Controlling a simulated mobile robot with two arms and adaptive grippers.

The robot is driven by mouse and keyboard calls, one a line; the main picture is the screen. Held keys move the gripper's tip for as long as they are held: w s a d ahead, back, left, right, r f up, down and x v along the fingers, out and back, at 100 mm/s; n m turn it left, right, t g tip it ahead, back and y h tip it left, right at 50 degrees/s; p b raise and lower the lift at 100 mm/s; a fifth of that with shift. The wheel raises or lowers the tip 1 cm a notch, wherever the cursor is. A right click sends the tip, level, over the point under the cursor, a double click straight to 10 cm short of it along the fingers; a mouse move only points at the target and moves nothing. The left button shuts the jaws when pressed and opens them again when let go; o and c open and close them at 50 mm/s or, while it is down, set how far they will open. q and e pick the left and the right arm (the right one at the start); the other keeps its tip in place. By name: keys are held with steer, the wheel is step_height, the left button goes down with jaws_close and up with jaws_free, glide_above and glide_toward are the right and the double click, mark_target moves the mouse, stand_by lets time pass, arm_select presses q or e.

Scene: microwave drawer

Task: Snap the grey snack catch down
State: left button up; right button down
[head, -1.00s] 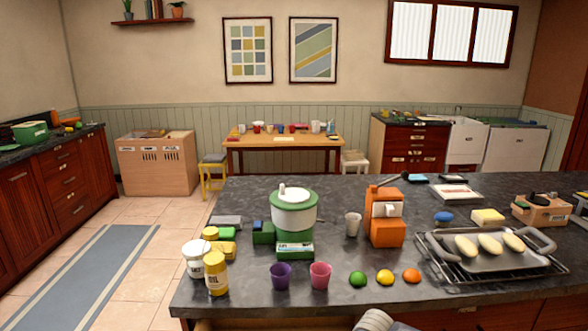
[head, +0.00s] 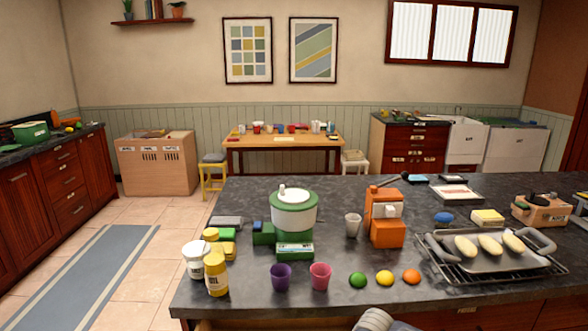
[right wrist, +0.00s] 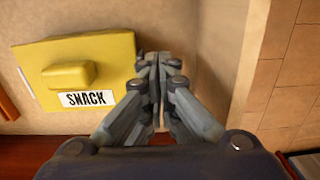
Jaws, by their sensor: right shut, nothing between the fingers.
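In the right wrist view, a yellow panel (right wrist: 95,58) with a raised yellow block (right wrist: 69,75) fills the upper left. A white label (right wrist: 87,99) on it reads SNACK. My right gripper (right wrist: 158,62) is shut and empty, with its fingertips just right of the panel's right edge. The fingers overlap that edge in the picture; I cannot tell whether they touch it. I cannot make out a grey catch for sure; the fingers may hide it. The head view shows neither the snack panel nor a gripper. My left gripper is out of view.
A beige surface (right wrist: 210,60) lies around and right of the panel, with a reddish-brown strip (right wrist: 30,150) below. In the head view, the dark counter (head: 330,250) holds a green-and-white appliance (head: 294,215), an orange machine (head: 386,220), cups, fruit and a tray (head: 500,262).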

step_height(320, 180, up, 7)
steer(key=p, duration=0.4)
steer(key=shift+f, duration=0.15)
